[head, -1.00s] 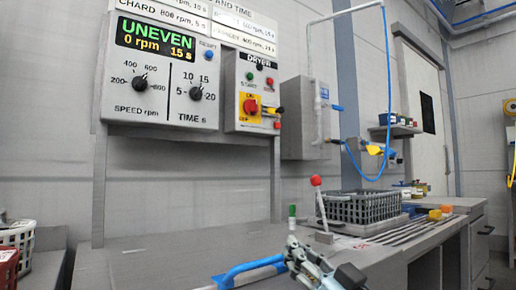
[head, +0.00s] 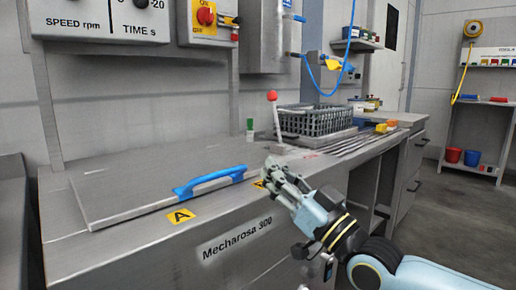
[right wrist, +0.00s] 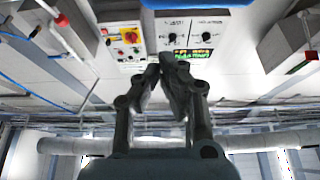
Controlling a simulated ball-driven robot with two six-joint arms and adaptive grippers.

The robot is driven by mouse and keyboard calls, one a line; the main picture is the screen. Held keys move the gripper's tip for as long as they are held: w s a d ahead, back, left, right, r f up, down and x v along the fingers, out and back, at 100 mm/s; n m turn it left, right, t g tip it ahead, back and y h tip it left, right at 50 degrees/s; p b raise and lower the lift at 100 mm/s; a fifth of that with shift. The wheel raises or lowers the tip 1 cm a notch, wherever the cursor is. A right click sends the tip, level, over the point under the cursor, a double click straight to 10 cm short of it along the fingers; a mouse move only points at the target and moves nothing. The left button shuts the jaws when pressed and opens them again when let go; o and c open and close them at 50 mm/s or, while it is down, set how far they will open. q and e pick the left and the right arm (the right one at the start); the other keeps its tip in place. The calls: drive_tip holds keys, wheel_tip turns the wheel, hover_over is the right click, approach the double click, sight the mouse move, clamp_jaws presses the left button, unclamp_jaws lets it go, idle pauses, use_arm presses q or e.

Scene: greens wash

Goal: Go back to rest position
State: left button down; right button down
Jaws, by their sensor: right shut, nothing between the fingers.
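My right gripper (head: 275,172) is in front of the machine's counter in the head view, near the right end of the blue lid handle (head: 210,180). It is shut and empty. In the right wrist view the fingertips of the right gripper (right wrist: 167,75) are together, with the control panel (right wrist: 180,38) beyond them, upside down. The grey lid (head: 130,192) lies flat and closed on the counter marked Mecharosa 300. My left gripper is not in view.
A lever with a red knob (head: 272,97) stands behind my right gripper. A shelf with red and blue buckets (head: 471,158) stands at the far right. The floor (head: 455,215) there is clear.

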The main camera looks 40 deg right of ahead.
drive_tip(key=s+d+f+m+g+h+p, duration=0.15)
drive_tip(key=s+f+g, duration=0.25)
drive_tip(key=f, duration=0.8)
drive_tip(key=s+f+g+h+p, duration=0.1)
drive_tip(key=s+f+g+p, duration=0.3)
drive_tip(key=f, duration=0.9)
drive_tip(key=s+d+f+m+g+h+b, duration=0.1)
drive_tip(key=s+f+g+h, duration=0.3)
drive_tip(key=f, duration=0.8)
drive_tip(key=s+a+f+g, duration=0.1)
drive_tip(key=s+f+g, duration=0.2)
drive_tip(key=s+f, duration=0.3)
drive_tip(key=s+a+f+n+g+y+p, duration=0.1)
drive_tip(key=s+f+g, duration=0.3)
drive_tip(key=s, duration=1.3)
drive_tip(key=s+a+f+g+y, duration=0.1)
drive_tip(key=s+a+f+g, duration=0.1)
drive_tip(key=s+f, duration=0.6)
drive_tip(key=s+g, duration=0.1)
drive_tip(key=s, duration=0.3)
drive_tip(key=shift+a+f, duration=0.2)
drive_tip(key=shift+f, duration=0.15)
